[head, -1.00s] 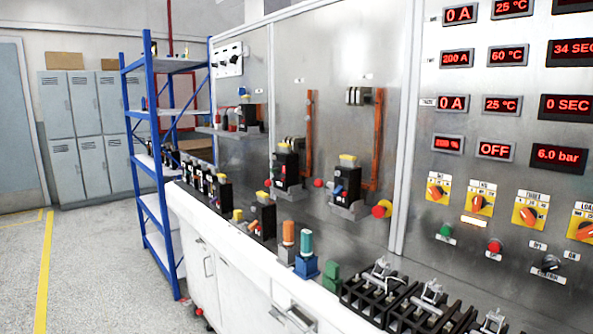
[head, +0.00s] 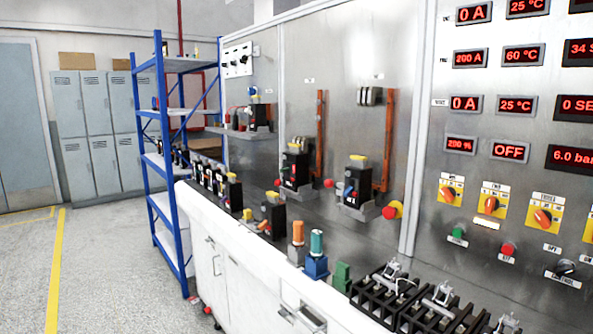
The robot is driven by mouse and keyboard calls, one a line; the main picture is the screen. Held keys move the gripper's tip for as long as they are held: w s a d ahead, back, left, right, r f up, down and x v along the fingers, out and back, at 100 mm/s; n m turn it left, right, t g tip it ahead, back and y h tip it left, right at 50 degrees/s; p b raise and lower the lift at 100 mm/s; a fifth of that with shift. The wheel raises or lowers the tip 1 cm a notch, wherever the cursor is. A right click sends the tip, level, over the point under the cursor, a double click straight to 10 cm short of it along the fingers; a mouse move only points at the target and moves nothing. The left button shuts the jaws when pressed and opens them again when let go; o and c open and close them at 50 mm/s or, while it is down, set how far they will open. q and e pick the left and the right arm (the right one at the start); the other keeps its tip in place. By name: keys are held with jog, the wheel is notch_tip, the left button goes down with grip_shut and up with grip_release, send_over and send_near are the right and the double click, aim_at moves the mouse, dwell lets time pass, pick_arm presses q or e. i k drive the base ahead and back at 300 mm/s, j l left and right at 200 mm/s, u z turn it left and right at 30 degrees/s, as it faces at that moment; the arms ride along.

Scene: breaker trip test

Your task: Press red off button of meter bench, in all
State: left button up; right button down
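The meter bench panel (head: 480,190) stands at the right of the head view, a steel face with red digital displays. Its red button (head: 508,249) sits low on the panel, right of a green button (head: 458,233) and below a row of orange rotary knobs on yellow plates. One display on the panel reads OFF (head: 510,151). Neither of my grippers is in view.
A white bench (head: 265,275) runs along the wall, carrying several breakers, orange and teal handled items and black clamp fixtures (head: 405,295). A blue shelf rack (head: 163,165) stands at its far end. Grey lockers (head: 90,130) are behind. Floor at left (head: 105,270) is clear.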

aim_at(507, 250)
jog(key=z, duration=1.25)
